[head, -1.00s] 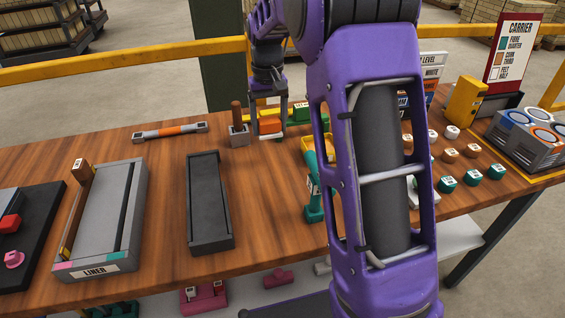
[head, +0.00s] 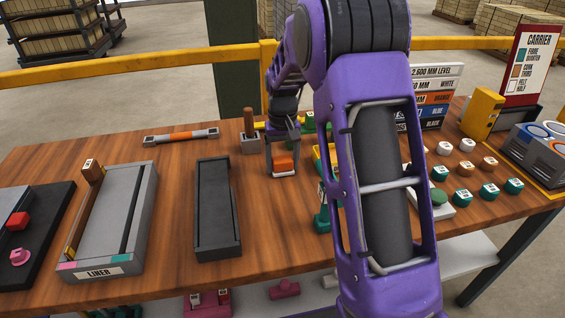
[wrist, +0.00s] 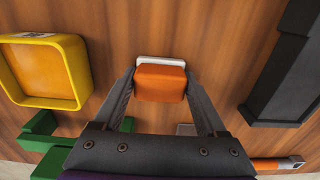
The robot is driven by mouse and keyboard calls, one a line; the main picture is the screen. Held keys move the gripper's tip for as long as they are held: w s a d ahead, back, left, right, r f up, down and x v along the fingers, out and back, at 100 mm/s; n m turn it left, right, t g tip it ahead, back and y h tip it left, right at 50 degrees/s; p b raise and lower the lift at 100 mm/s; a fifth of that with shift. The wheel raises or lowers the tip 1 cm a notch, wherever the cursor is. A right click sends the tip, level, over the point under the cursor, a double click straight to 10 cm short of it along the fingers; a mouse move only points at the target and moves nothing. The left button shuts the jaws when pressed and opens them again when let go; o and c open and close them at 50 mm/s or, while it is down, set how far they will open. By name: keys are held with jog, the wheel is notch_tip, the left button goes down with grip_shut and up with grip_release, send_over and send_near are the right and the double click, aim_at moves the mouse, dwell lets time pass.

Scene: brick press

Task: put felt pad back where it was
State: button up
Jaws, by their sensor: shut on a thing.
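The felt pad, an orange block (head: 284,163) with a thin white base, is between the fingers of my gripper (head: 283,170). My gripper is shut on it and points down over the middle of the table, right of the long black tray (head: 217,246). In the wrist view the orange block (wrist: 160,84) sits between the two fingertips (wrist: 160,88), with its white edge (wrist: 160,62) showing beyond. Bare wood surrounds it there. I cannot tell whether the white base touches the table.
A grey block with a wooden handle (head: 249,122) stands behind left of my gripper. A yellow tray (wrist: 83,72) and green pieces (wrist: 50,142) lie close by. The grey LINER tray (head: 146,205) is at left. A grey bar with an orange band (head: 181,136) lies at the back.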

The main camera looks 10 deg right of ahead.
aim_at(283, 158)
jog(key=shift+f, duration=0.1)
jog(key=o, duration=1.1)
notch_tip(283, 158, up, 12)
jog(key=shift+r+p, duration=0.15)
jog(key=shift+p, duration=0.8)
